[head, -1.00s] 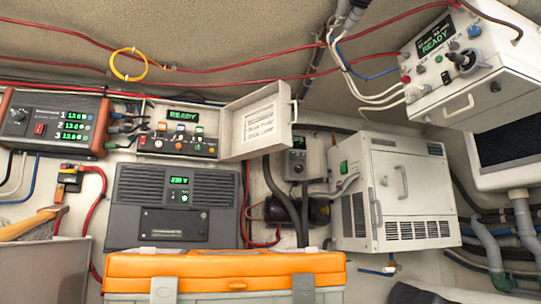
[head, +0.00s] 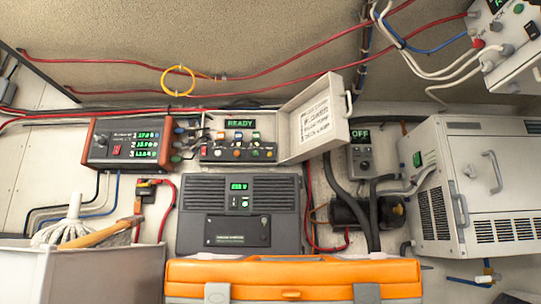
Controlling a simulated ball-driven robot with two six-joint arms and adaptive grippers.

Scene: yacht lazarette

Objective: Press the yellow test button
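An open control box (head: 220,154) with a lit READY display (head: 240,124) is on the back wall, left of the middle in the head view. Its face carries several small coloured buttons and knobs in rows. They are too small for me to tell surely which one is the yellow test button. The box's pale lid (head: 320,117) stands open to the right, with printed text on its inside. A second white box (head: 505,60), with coloured buttons and knobs, is cut off at the top right. Neither of my grippers shows.
A red-ended meter unit (head: 130,143) is left of the control box, and a dark grey vented unit (head: 240,213) below it. An orange toolbox (head: 295,272) and a grey bin (head: 100,275) with a mop (head: 65,228) stand in front. A white cabinet (head: 480,190) is at right.

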